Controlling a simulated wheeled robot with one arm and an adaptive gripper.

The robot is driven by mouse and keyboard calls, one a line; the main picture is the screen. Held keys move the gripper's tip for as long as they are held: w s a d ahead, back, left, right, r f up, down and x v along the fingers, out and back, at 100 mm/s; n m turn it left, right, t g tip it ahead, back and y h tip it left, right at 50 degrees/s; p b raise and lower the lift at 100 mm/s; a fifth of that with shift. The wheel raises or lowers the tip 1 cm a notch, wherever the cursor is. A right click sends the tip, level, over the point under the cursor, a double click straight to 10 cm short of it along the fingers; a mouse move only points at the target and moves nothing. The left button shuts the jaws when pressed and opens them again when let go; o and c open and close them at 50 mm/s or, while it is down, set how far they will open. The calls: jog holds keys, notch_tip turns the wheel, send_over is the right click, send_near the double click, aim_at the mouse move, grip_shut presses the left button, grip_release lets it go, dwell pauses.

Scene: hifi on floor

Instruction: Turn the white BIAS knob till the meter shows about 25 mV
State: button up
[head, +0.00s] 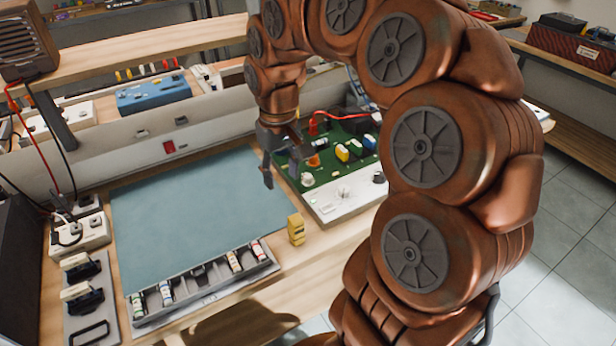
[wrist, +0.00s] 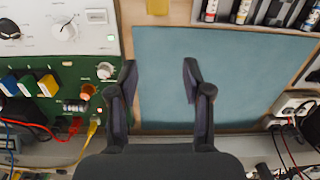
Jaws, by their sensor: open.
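A green circuit board with a white panel (head: 322,206) stands right of the blue mat. A white knob (head: 343,192) sits on the panel; it also shows in the wrist view (wrist: 64,31). A smaller white knob (head: 307,179) sits on the green part, also in the wrist view (wrist: 105,70). I cannot read which is BIAS. I cannot make out a meter reading. My gripper (head: 281,172) is open and empty above the mat's right edge beside the board. In the wrist view its fingers (wrist: 159,70) are spread, with the smaller white knob just left of them.
A black knob (wrist: 9,30) is on the panel. Yellow, blue and white parts (wrist: 28,84), an orange part (wrist: 87,91) and red and yellow leads crowd the board. A yellow block (head: 296,229) stands near the front edge. A grey tray (head: 205,290) borders the clear blue mat (head: 190,215).

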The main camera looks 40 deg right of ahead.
jog(key=m+b, duration=0.1)
jog(key=m, duration=0.1)
send_over(308, 176)
notch_tip(308, 176, down, 4)
jog(key=shift+f, duration=0.2)
jog(key=shift+f+p, duration=0.4)
jog(key=shift+f, duration=3.45)
jog(key=shift+c, duration=0.3)
grip_shut()
